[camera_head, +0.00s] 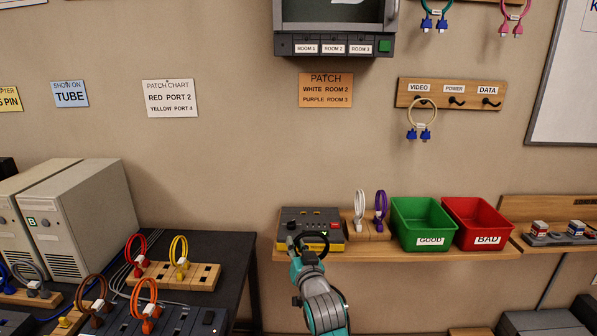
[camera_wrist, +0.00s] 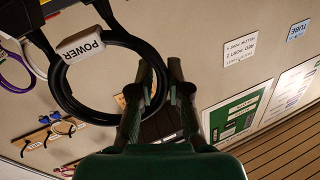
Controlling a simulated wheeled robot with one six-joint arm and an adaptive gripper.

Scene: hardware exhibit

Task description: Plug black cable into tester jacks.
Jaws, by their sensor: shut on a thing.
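The black cable (camera_head: 311,235) is a coiled loop in front of the tester (camera_head: 339,231), a dark grey box with yellow trim on the wall shelf. In the wrist view the cable (camera_wrist: 62,96) carries a white tag reading POWER (camera_wrist: 82,47). My gripper (camera_head: 305,255) is shut on the side of the coil; its two fingers (camera_wrist: 160,82) also show in the wrist view. Dark plug ends (camera_wrist: 37,55) reach toward the picture's upper left. The jacks are hidden, and I cannot tell whether the plugs are in them.
White (camera_head: 360,205) and purple (camera_head: 380,207) cables stand in a wooden holder right of the tester. Green GOOD (camera_head: 408,238) and red BAD (camera_head: 462,235) bins follow. A dark table (camera_head: 225,262) with several coloured cables stands at left. A hook board (camera_head: 440,93) hangs above.

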